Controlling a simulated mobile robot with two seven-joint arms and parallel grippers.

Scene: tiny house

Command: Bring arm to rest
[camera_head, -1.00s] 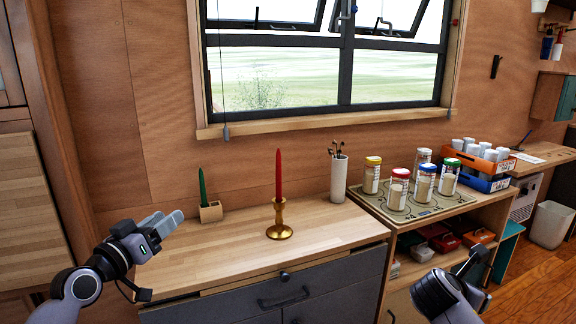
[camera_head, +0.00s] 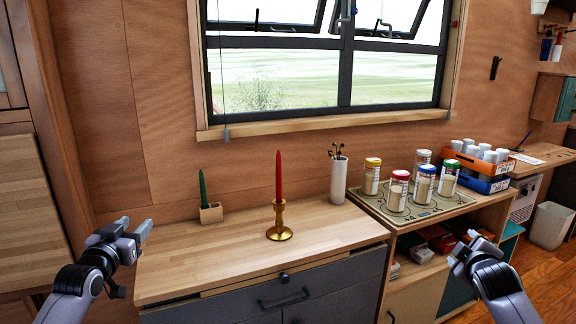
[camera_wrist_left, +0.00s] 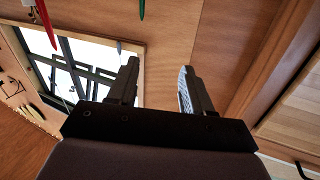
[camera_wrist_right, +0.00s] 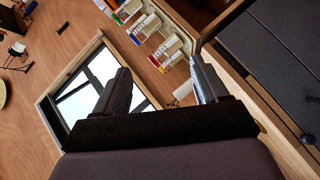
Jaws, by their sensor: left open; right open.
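My left gripper (camera_head: 143,230) is at the left of the head view, beside the left end of the wooden counter (camera_head: 185,262). Its jaws are open and empty; the two fingers (camera_wrist_left: 157,85) stand apart in the left wrist view. My right gripper (camera_head: 462,250) is at the lower right of the head view, in front of the shelf unit. It is open and empty; its fingers (camera_wrist_right: 162,88) are apart in the right wrist view. Neither gripper touches anything that I can see.
A red candle in a brass holder (camera_head: 279,220) stands mid-counter. A green candle in a wooden block (camera_head: 210,213) and a white cup (camera_head: 339,180) stand behind. Several jars sit on a patterned mat (camera_head: 448,203) at right. Orange and blue crates (camera_head: 490,184) stand beyond.

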